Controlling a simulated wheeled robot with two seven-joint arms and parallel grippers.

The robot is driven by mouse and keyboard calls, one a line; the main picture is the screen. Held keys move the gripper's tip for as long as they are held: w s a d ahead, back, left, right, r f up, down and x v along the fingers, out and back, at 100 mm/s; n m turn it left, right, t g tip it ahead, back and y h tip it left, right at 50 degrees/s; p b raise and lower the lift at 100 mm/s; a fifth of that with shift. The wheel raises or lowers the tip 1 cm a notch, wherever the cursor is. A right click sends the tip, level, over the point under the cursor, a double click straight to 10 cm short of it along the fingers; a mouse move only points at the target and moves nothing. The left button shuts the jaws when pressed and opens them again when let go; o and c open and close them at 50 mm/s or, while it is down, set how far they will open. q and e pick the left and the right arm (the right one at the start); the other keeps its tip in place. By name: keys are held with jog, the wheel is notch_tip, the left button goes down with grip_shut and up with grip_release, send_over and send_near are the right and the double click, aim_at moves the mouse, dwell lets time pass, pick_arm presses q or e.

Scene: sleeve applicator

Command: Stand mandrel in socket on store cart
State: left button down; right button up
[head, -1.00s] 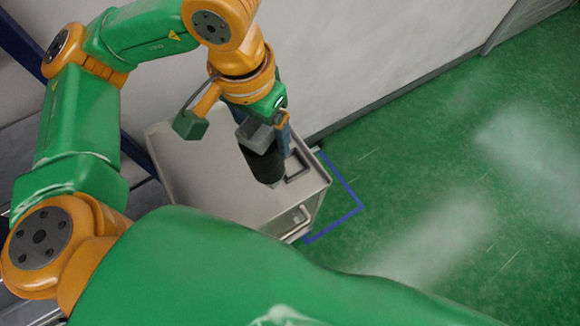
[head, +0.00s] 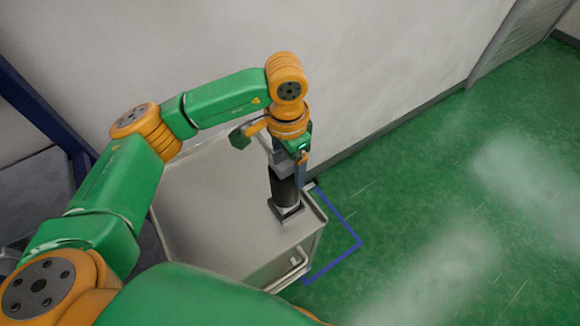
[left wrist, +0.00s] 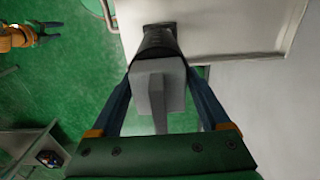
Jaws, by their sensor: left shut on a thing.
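The mandrel (head: 284,189) is a black upright cylinder with a grey block on top. My left gripper (head: 289,168) is shut on its grey upper part. The mandrel's lower end is at the dark square socket (head: 290,217) near the right edge of the store cart's (head: 205,208) grey top. I cannot tell how deep it sits in the socket. In the left wrist view the grey block (left wrist: 158,85) lies between the blue fingers, with the black body beyond it. What seems to be my right gripper (left wrist: 42,32) is small at the far left there; its jaws are unclear.
A pale wall (head: 380,50) runs behind the cart. A blue line (head: 345,225) marks the green floor right of the cart. The cart has a raised rim and a handle (head: 290,272) at its front right. The floor further right is clear.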

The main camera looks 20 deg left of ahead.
pick_arm(q)
jog(key=f+p, duration=0.2)
jog(key=f, duration=0.1)
jog(key=shift+w+f, duration=0.15)
jog(key=shift+w, duration=0.2)
jog(key=shift+f, duration=0.6)
grip_release()
jog(key=shift+r, duration=0.5)
notch_tip(320, 180, up, 11)
jog(key=b, duration=0.3)
jog(key=shift+s+f+b, duration=0.1)
jog(key=shift+b, duration=0.2)
jog(key=shift+r, duration=0.4)
